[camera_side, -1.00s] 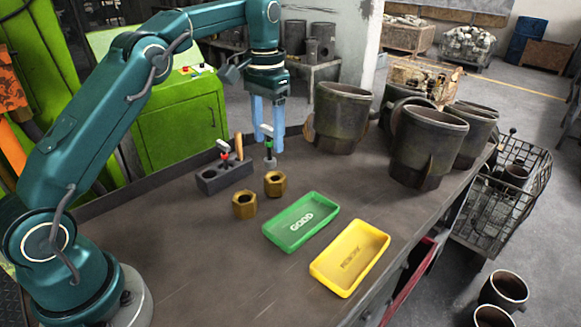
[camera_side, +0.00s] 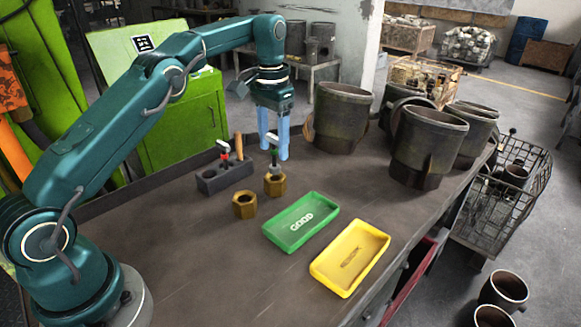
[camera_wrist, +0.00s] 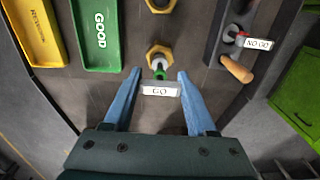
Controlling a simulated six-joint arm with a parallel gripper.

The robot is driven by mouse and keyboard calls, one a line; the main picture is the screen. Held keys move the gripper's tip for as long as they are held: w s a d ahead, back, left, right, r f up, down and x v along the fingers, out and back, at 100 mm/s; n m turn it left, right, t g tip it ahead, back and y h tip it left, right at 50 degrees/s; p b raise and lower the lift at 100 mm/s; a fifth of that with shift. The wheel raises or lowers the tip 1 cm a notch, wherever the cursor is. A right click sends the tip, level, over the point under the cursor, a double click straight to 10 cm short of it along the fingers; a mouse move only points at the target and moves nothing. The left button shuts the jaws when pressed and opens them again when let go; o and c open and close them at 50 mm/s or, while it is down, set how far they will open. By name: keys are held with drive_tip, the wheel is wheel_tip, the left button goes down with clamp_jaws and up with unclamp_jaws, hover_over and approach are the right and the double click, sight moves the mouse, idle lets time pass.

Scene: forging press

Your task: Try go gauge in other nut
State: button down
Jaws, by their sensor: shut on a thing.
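Two brass hex nuts stand on the bench. My gripper (camera_side: 273,155) has blue fingers and is shut on the go gauge (camera_side: 274,163), which has a green band and a grey lower end. The gauge is upright over the farther nut (camera_side: 275,185), its lower end at or in the nut's hole; I cannot tell how deep. In the wrist view the gauge's GO tag (camera_wrist: 159,90) sits between the fingers (camera_wrist: 155,84), with that nut (camera_wrist: 160,52) just beyond. The other nut (camera_side: 244,205) stands free to the left, its hole empty.
A dark rack (camera_side: 224,177) holds the no-go gauge (camera_side: 223,150) and a wooden-handled tool (camera_side: 239,146). A green GOOD tray (camera_side: 301,222) and a yellow tray (camera_side: 350,258) lie to the right. Large dark castings (camera_side: 428,147) stand at the back right.

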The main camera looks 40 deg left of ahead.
drive_tip(key=shift+f, duration=0.85)
idle(0.9)
drive_tip(key=shift+r, duration=0.1)
drive_tip(key=shift+r, duration=0.75)
drive_tip(key=shift+r, duration=0.1)
drive_tip(key=shift+a, duration=0.1)
